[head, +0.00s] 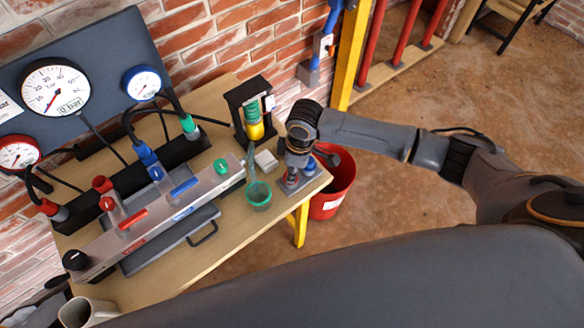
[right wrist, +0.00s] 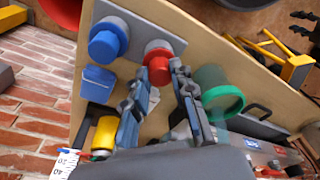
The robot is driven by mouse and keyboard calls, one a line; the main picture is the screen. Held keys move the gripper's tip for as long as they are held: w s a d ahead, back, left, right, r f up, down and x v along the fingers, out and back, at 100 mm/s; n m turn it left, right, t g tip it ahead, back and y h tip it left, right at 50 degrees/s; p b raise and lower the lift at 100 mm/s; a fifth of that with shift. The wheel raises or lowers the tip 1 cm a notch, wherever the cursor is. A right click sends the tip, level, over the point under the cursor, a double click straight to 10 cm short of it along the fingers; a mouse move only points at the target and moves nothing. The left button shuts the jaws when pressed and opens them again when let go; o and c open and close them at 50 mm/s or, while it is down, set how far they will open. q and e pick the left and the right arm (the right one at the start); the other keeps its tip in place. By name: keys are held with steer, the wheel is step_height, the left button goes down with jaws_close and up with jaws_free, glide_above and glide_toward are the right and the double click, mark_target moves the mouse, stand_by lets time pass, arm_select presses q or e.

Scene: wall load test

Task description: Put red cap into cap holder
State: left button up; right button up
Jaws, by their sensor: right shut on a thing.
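The cap holder, a grey plate (head: 284,187), lies at the right end of the table; it also shows in the right wrist view (right wrist: 128,20). A blue cap (right wrist: 106,40) sits on it. The red cap (right wrist: 158,68) is at the plate's other side, right at my right fingertips; it also shows small in the head view (head: 292,180). My right gripper (right wrist: 162,76) is shut on the red cap; in the head view it is above the holder (head: 297,163). Whether the cap is fully seated is hard to tell. My left gripper is not in view.
A green-rimmed clear cup (head: 259,195) stands close left of the holder, near a small white block (head: 266,161). A black stand with a yellow-green piece (head: 253,127) is behind. A pressure manifold (head: 150,220) fills the table's left. A red bucket (head: 333,185) stands beyond the right edge.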

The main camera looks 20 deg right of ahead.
steer(key=shift+f, duration=0.1)
stand_by(0.4)
steer(key=o, duration=1.4)
steer(key=shift+o, duration=0.2)
step_height(320, 180, up, 8)
steer(key=p, duration=0.9)
